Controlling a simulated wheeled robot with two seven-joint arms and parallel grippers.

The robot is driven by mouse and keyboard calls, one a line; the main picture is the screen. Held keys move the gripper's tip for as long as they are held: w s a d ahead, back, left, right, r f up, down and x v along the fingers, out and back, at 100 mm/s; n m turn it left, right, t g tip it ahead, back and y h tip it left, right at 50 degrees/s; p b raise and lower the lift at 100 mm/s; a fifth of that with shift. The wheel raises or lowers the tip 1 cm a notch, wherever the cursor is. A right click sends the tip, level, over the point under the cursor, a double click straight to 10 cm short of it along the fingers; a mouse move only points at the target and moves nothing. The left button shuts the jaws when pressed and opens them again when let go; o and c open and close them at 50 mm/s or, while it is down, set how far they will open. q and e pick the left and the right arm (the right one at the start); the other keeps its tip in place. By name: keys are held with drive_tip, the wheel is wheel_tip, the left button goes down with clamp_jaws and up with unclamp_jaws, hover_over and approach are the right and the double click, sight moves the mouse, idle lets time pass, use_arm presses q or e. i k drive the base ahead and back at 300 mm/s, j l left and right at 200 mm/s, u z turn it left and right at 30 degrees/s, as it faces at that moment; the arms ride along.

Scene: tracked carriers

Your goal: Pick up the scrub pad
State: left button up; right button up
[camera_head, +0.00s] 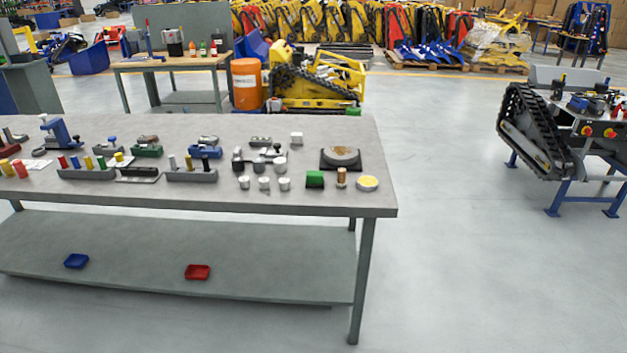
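A small green block (315,179) that looks like the scrub pad sits near the front right of the grey workbench (230,199). It is too small to identify surely. A copper-coloured cylinder (342,177) stands just right of it, and a round yellow-rimmed disc (368,183) lies further right. A dark square plate with a round grey disc (341,156) lies behind them. Neither of my grippers shows in the head view.
Small metal cylinders (264,184) stand left of the green block. Racks with coloured handles (88,173) fill the bench's left part. The lower shelf holds a blue tray (76,261) and a red tray (197,272). Floor right of the bench is clear up to a tracked carrier (535,130).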

sight(315, 179)
drive_tip(key=i+l, duration=0.2)
drive_tip(key=i, duration=0.2)
drive_tip(key=i+l, duration=0.2)
drive_tip(key=i, duration=0.2)
drive_tip(key=i+l, duration=0.15)
drive_tip(key=i, duration=0.25)
drive_tip(key=u, duration=0.05)
